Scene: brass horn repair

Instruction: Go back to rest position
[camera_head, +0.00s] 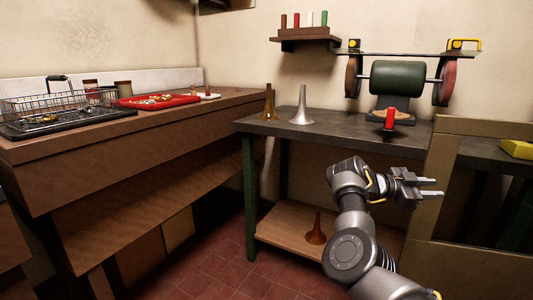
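My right gripper (430,187) is in front of the dark bench at the right, its two fingers pointing right and apart, with nothing between them. It is clear of the bench top and near the tan frame. My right arm rises from the bottom of the view. My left gripper is not in view.
A brass horn bell (269,104) and a silver one (301,106) stand on the dark bench (340,133) beside a green grinder (396,78). A copper bell (316,230) stands on the lower shelf. A tan frame (437,165) rises at right. A wire basket (52,110) sits on the left bench.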

